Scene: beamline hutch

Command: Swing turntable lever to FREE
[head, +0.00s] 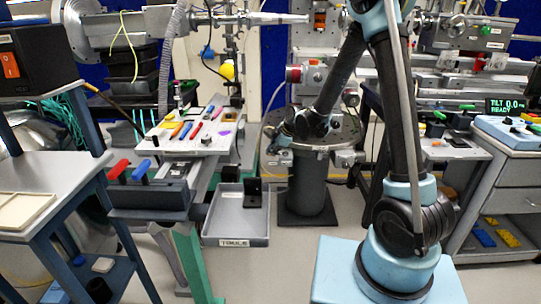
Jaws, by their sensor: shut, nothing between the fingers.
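My gripper (306,126) is a dark, small shape at the lower end of my forearm, in front of the round grey turntable plate (339,133). It looks shut and empty; its fingers are hard to make out. The plate sits on a dark pedestal (305,185). Whether the gripper touches anything there I cannot tell. Two levers, one with a red handle (117,170) and one with a blue handle (140,170), stand on a dark block (150,198) at left, well apart from the gripper. Which lever is the turntable's I cannot tell; no FREE mark is readable.
A bench (203,142) with coloured tools stands at left. A trolley (513,165) with a TILT display (508,105) stands at right. Some floor is clear near the pedestal.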

